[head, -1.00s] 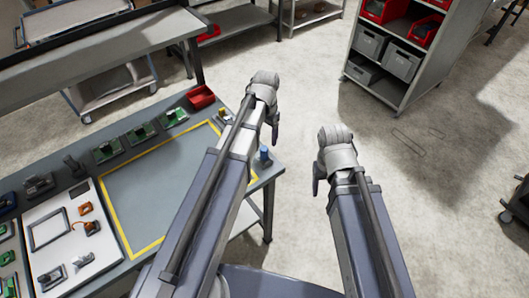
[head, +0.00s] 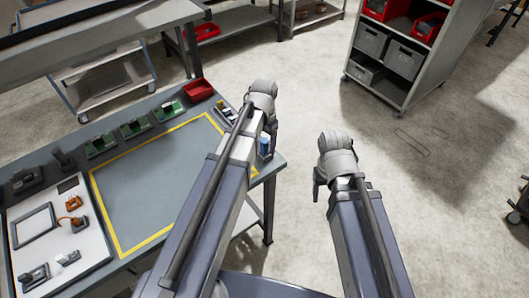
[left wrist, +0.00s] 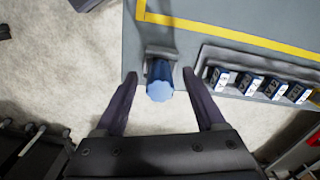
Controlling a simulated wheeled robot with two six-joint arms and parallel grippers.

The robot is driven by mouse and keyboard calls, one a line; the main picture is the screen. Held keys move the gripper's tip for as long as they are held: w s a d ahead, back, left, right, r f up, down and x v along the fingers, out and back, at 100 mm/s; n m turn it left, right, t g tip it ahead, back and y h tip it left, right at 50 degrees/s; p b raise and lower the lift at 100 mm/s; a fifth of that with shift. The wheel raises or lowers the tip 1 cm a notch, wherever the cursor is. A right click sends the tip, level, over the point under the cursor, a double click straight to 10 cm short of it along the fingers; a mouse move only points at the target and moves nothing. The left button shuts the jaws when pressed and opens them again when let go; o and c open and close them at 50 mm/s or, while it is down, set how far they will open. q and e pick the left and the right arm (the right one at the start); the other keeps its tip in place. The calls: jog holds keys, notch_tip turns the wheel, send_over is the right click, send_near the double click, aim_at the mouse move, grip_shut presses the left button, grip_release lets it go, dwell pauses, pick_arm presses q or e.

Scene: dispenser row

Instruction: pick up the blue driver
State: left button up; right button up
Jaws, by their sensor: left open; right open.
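The blue driver (left wrist: 160,88) stands in a small dark holder at the bench edge, its faceted blue end facing the left wrist camera. In the head view the driver (head: 264,143) shows at the bench's right corner, just below my left gripper (head: 269,128). In the left wrist view my left gripper (left wrist: 160,75) is open, with one dark finger on each side of the driver and a visible gap on both sides. I cannot tell how far the fingertips are above it. My right gripper (head: 317,182) is empty, off the bench over the floor.
A grey tray (left wrist: 236,57) with several blue-and-white items lies close to the right of the driver. A yellow-bordered bench area (head: 150,180) is clear. A red bin (head: 198,89) and green boards (head: 135,127) line the back. A shelf unit (head: 402,55) stands beyond open floor.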

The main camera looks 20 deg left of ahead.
pick_arm(q)
jog(key=shift+f, duration=0.2)
grip_shut()
dwell(0.5)
